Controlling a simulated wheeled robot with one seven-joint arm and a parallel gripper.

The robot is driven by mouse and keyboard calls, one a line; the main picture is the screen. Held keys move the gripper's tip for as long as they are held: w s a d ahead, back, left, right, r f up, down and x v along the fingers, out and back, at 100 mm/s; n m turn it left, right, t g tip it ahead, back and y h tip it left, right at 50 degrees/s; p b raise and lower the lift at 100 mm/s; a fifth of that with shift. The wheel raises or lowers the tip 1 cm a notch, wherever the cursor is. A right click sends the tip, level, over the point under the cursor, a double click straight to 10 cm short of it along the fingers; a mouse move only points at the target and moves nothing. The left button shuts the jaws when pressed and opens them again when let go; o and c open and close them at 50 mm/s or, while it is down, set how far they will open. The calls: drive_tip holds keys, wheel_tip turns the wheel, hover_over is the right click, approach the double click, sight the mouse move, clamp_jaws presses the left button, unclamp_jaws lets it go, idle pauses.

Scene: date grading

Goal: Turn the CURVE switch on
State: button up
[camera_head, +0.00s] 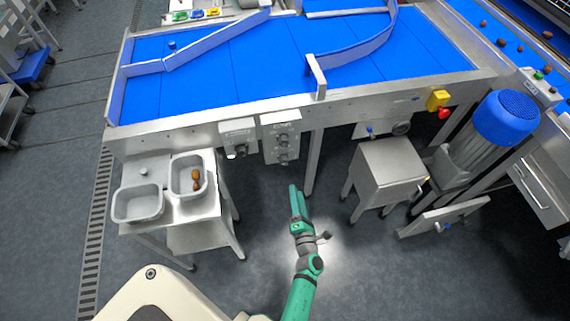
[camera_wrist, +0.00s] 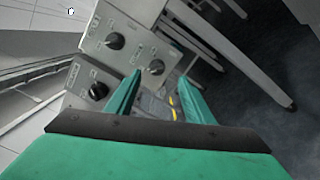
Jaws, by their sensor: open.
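Two grey switch boxes hang on the front rail of the blue-belted conveyor: a left box (camera_head: 238,133) and a taller right box (camera_head: 270,148) with several knobs in a column. Their labels are too small to read, so I cannot tell which knob is CURVE. In the wrist view, dark knobs show on pale panels: an upper knob (camera_wrist: 115,40), a right knob (camera_wrist: 155,67) and a lower-left knob (camera_wrist: 98,90). My gripper (camera_head: 295,188) is below and in front of the right box, apart from it. In the wrist view my gripper (camera_wrist: 160,75) is open, its fingers empty.
A small steel table (camera_head: 190,210) with two grey tubs stands at left. A steel cabinet (camera_head: 390,160) stands right of my gripper. A yellow-and-red stop button (camera_head: 438,101) and a blue motor (camera_head: 505,118) are farther right. Conveyor legs stand behind my gripper.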

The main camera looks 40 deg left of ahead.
sight(285, 164)
drive_tip(key=w+a+n, duration=0.1)
drive_tip(key=w+a, duration=0.2)
drive_tip(key=a, duration=0.1)
drive_tip(key=w+a, duration=0.3)
drive_tip(key=a, duration=0.1)
drive_tip(key=w+a+n+g+y, duration=0.1)
drive_tip(key=w+a, duration=0.2)
drive_tip(key=a, duration=0.1)
drive_tip(key=shift+a+f+n, duration=0.15)
drive_tip(key=shift+f+n, duration=0.1)
drive_tip(key=shift+n, duration=0.05)
drive_tip(key=c, duration=1)
drive_tip(key=shift+c, duration=0.2)
